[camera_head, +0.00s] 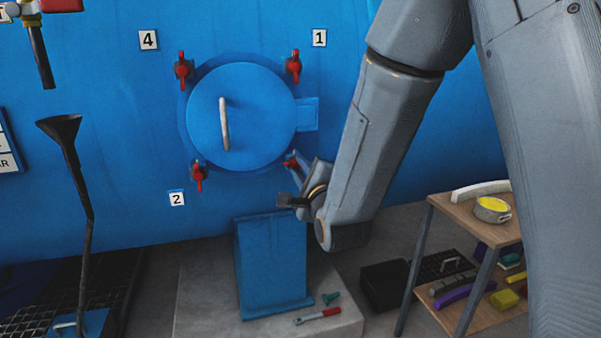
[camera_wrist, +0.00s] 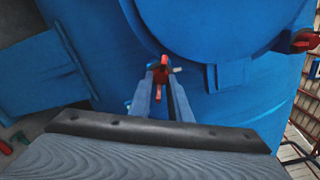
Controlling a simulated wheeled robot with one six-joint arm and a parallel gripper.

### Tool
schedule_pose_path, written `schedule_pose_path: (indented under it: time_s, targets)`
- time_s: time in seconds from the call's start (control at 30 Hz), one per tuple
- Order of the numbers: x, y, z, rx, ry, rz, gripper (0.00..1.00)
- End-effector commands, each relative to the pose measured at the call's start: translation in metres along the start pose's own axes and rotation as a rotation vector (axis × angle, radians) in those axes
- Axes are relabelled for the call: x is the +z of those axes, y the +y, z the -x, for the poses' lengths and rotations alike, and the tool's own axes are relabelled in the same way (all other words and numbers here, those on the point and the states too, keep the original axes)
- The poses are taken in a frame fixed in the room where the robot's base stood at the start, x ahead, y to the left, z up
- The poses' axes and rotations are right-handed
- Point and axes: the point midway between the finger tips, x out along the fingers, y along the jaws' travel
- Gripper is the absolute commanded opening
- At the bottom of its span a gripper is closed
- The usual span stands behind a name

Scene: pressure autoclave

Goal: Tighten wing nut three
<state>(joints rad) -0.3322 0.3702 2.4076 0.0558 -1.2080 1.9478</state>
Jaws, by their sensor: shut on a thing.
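The round blue door (camera_head: 245,115) is closed, with a red wing nut at each of its four corners. The lower right red wing nut (camera_head: 291,164) is wing nut three by position; its number plate is not visible. In the wrist view this wing nut (camera_wrist: 160,73) is between the two blue finger tips of my gripper (camera_wrist: 160,88), with one red wing pointing down between them. My gripper (camera_head: 295,160) is shut on it at the door's lower right edge. My arm comes in from the right.
Other red wing nuts sit at plates 4 (camera_head: 183,69), 1 (camera_head: 293,66) and 2 (camera_head: 199,175). The door has a pale handle (camera_head: 224,124) and a hinge block (camera_head: 308,114). A blue pedestal (camera_head: 271,265) stands below. A wooden shelf (camera_head: 465,215) with several items is at the right.

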Motion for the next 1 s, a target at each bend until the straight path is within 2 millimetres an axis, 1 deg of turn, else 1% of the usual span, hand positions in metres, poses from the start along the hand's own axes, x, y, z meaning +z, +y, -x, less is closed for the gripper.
schedule_pose_path:
  time_s: [0.7, 1.0]
  targets:
    - [0.0013, 0.0068, -0.0001, 0.001, 0.0, -0.673, 0.0]
    - [0.0026, 0.0082, 0.0001, 0.003, 0.001, -0.897, 0.0]
